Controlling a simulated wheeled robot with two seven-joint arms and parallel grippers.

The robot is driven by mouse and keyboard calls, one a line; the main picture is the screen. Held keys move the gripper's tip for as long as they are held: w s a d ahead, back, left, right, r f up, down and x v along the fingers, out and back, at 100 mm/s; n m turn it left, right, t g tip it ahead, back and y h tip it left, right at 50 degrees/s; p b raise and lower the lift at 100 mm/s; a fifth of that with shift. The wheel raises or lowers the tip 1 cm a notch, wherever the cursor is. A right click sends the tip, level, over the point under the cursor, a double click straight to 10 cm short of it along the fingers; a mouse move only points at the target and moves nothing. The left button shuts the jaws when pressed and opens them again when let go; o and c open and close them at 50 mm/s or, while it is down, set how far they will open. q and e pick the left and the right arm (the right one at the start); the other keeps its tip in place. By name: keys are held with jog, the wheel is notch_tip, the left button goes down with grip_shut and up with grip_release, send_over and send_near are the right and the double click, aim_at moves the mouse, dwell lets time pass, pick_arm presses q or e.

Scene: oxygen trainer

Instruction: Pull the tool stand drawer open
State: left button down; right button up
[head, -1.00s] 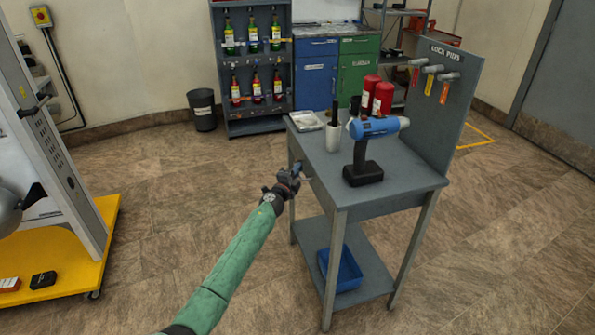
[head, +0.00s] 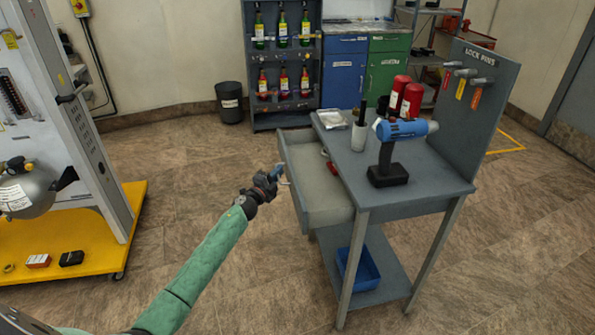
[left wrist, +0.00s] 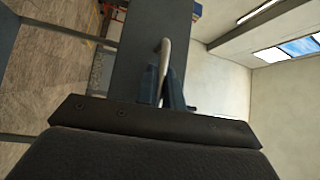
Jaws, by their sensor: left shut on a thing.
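The grey tool stand (head: 410,184) stands right of centre in the head view. Its drawer (head: 320,187) sticks out well to the left, and its pale inside shows. Something small and red lies in the drawer at the stand's edge. My left gripper (head: 278,172) is at the drawer's front, shut on the drawer handle. In the left wrist view the handle (left wrist: 165,55) is a light metal bar between the two fingers (left wrist: 161,86), against the grey drawer front (left wrist: 150,25). My right gripper is in neither view.
A blue cordless drill (head: 392,145), a white cup (head: 359,136) and red cans (head: 408,98) stand on the stand's top. A blue bin (head: 359,270) sits on its lower shelf. A yellow platform (head: 75,250) is at the left. The floor between is clear.

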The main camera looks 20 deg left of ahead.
pick_arm(q)
jog(key=s+a, duration=0.4)
jog(key=a, duration=0.2)
jog(key=shift+s+a, duration=0.3)
jog(key=shift+a, duration=0.05)
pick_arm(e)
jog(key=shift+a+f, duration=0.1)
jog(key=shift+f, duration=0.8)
pick_arm(q)
jog(key=c, duration=1.5)
grip_release()
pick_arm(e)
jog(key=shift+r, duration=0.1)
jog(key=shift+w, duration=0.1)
